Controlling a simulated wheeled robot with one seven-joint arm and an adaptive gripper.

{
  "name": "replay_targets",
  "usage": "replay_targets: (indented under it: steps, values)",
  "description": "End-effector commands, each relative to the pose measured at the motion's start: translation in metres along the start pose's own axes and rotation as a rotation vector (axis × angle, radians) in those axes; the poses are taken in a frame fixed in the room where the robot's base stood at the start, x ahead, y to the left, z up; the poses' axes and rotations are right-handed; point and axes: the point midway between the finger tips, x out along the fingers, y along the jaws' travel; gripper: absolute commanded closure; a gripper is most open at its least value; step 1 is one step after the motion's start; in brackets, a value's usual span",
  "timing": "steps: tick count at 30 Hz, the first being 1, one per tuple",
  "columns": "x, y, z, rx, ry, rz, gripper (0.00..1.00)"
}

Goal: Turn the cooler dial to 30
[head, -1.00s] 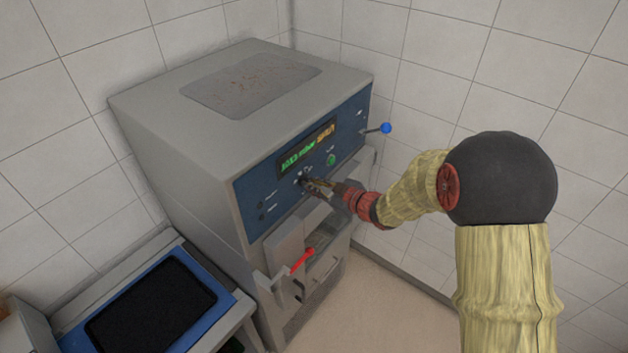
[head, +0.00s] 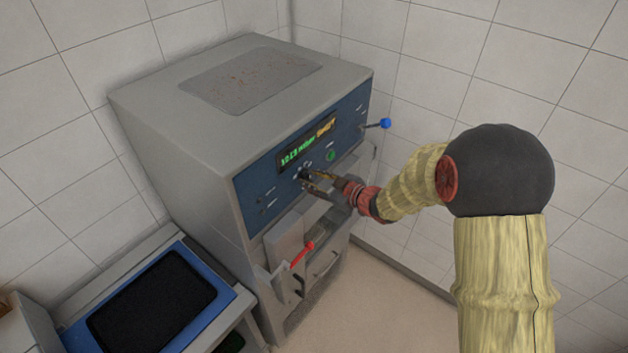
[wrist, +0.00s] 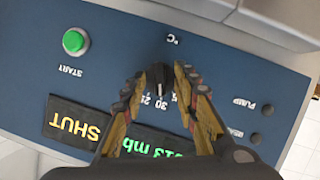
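The cooler dial (wrist: 159,77) is a small black knob on the machine's blue front panel, seen upside down in the wrist view. Its pale pointer line faces down in the picture, towards small printed figures that look like 30 and 25; I cannot tell exactly which mark it meets. My gripper (wrist: 160,82) is open, with one finger on each side of the dial and a gap showing on both sides. In the head view my gripper (head: 307,182) is at the panel, with its fingertips by the dial (head: 303,174).
Near the dial are a green START button (wrist: 75,41), a lit display (wrist: 120,130) reading SHUT and a millibar figure, and a PUMP indicator (wrist: 268,109). A blue-knobbed lever (head: 385,123) and a red handle (head: 302,254) stick out from the machine. A dark-topped unit (head: 232,297) stands lower left.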

Motion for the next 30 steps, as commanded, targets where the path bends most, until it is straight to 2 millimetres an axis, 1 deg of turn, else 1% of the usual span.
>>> replay_targets:
  steps: [5, 8, 11, 18, 21, 25, 30]
  values:
    - [-0.002, 0.0, 0.0, 0.0, 0.0, 0.001, 0.7]
    - [-0.009, 0.001, 0.0, -0.001, 0.0, 0.002, 0.7]
    - [-0.024, 0.002, -0.001, 0.0, 0.0, 0.003, 0.7]
    - [-0.074, 0.002, 0.0, 0.0, -0.001, 0.004, 0.7]
    - [-0.092, 0.001, 0.0, 0.0, 0.0, 0.004, 0.7]
    - [-0.109, 0.002, 0.0, 0.0, -0.001, 0.003, 0.7]
    - [-0.119, 0.0, 0.0, 0.0, 0.0, 0.001, 0.7]
